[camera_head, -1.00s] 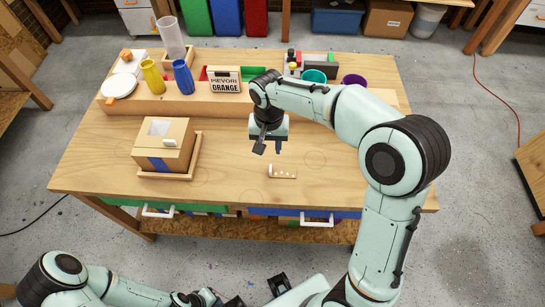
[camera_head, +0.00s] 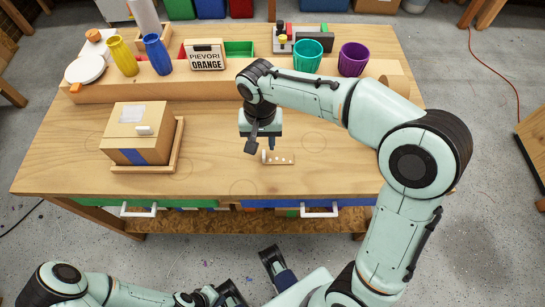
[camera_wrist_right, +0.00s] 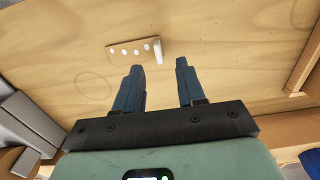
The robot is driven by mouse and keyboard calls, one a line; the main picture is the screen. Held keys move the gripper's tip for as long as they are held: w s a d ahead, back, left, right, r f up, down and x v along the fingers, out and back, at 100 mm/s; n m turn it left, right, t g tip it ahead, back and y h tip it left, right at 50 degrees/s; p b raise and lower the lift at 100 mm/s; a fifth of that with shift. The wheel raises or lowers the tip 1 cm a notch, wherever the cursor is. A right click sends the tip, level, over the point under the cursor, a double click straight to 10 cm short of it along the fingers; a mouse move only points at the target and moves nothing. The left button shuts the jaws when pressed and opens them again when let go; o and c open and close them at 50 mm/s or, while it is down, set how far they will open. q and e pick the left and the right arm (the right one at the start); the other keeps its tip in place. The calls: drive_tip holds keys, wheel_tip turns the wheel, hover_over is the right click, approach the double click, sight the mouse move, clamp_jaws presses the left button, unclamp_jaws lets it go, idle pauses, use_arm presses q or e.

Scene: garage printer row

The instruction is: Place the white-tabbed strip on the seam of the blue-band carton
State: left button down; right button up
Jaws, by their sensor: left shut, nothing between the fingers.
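The carton (camera_head: 126,140) with a blue band (camera_head: 130,157) stands closed in a shallow wooden tray (camera_head: 176,152) at the table's left. A small white tab (camera_head: 144,130) shows on its upper front edge. A short wooden strip-like piece (camera_head: 281,161) with several white dots and an upright white end lies near the table's front middle; it also shows in the right wrist view (camera_wrist_right: 132,50). My right gripper (camera_head: 262,147) is open and empty just above and behind this piece. My left gripper (camera_head: 273,262) is shut and empty, low in front of the table.
A long wooden organizer (camera_head: 150,90) spans the back, with yellow (camera_head: 122,56) and blue (camera_head: 157,54) vases and a PIEVORI ORANGE sign (camera_head: 205,55). Teal (camera_head: 307,56) and purple (camera_head: 352,59) cups stand at the back right. The table between carton and dotted piece is clear.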

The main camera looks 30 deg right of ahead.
sight(264, 154)
wheel_tip(264, 154, down, 5)
drive_tip(key=shift+d+f+b, duration=0.1)
drive_tip(key=shift+d+b, duration=0.05)
drive_tip(key=shift+b, duration=0.4)
clamp_jaws()
wheel_tip(264, 154, up, 20)
drive_tip(key=p, duration=0.4)
